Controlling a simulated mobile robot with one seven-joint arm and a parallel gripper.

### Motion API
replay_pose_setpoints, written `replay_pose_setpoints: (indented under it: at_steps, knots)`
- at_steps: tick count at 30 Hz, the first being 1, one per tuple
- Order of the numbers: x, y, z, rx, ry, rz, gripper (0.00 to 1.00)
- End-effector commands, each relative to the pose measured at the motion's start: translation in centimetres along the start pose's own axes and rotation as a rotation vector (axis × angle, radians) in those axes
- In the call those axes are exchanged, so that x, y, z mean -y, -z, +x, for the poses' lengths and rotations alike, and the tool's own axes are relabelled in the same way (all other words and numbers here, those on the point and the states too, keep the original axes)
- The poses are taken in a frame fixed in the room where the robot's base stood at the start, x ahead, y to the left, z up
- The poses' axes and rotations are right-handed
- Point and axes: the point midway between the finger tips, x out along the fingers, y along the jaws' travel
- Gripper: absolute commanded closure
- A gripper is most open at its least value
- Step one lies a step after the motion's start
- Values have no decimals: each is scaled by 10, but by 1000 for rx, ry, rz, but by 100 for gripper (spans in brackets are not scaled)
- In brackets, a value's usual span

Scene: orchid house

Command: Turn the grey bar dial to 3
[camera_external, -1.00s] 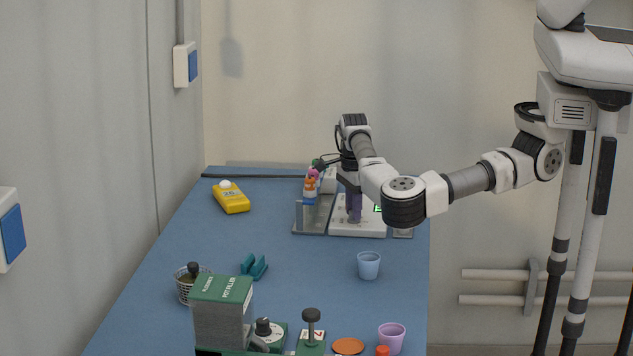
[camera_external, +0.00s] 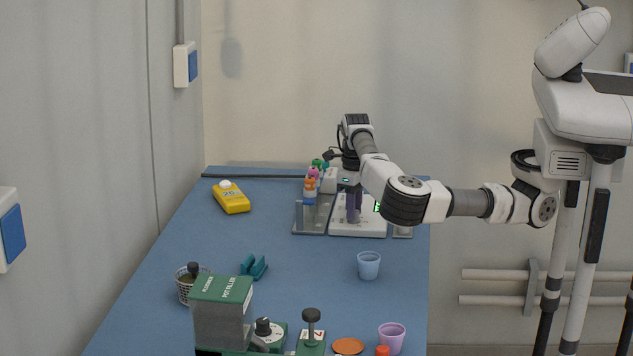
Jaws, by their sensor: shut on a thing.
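My gripper (camera_external: 354,216) points down at the white panel device (camera_external: 362,231) at the far right of the blue table. Its purple fingers are shut at the panel's face, on the grey bar dial. The dial itself is hidden behind the fingers, and its pointer and scale cannot be read from here. A small green display (camera_external: 377,208) shows to the right of the fingers, partly covered by my arm.
A grey stand with coloured pieces (camera_external: 310,185) is close on the left of the panel. A blue cup (camera_external: 369,265) stands in front. The middle of the table is mostly clear.

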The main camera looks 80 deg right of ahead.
Motion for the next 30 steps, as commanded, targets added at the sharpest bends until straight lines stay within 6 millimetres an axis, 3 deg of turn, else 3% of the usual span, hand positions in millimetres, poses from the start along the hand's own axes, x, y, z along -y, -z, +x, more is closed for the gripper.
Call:
replay_pose_setpoints:
  at_steps: [30]
  knots:
    - [0, 1, 1, 23, 0, 920, 99]
